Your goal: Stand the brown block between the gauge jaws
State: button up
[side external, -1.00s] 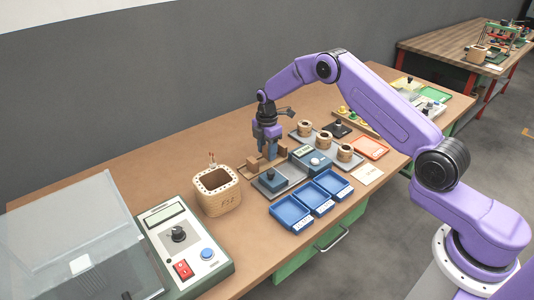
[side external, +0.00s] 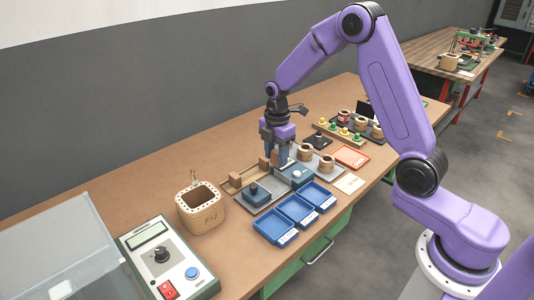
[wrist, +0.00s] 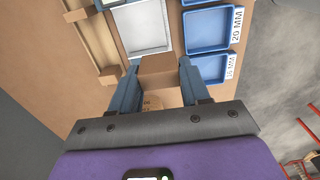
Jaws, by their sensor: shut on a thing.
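The brown block (wrist: 160,68) is between my gripper's fingers (wrist: 158,80) in the wrist view, and my gripper is shut on it. In the side view my gripper (side external: 276,158) points down near the right end of the wooden gauge, and the block is mostly hidden there. The gauge is a long tan rail with two upright jaws, the left jaw (side external: 235,179) and the right jaw (side external: 264,163). In the wrist view the gauge (wrist: 92,38) lies left of the held block. The block is apart from the gap between the jaws.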

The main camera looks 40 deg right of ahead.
jog(key=shift+s+r, duration=0.15)
jog(key=shift+s, duration=0.3)
jog(key=shift+w+d+f, duration=0.25)
jog(key=shift+w+f, duration=0.4)
jog(key=shift+f, duration=0.75)
jog(key=shift+w+d+f, duration=0.2)
jog(key=shift+w+f, duration=0.45)
jog(key=shift+f, duration=0.8)
jog(key=shift+w+d+f, duration=0.25)
jog(key=shift+w+f, duration=0.4)
jog(key=shift+f, duration=0.75)
jog(key=shift+f, duration=0.2)
jog(key=shift+f, duration=1.45)
jog(key=o, duration=1.5)
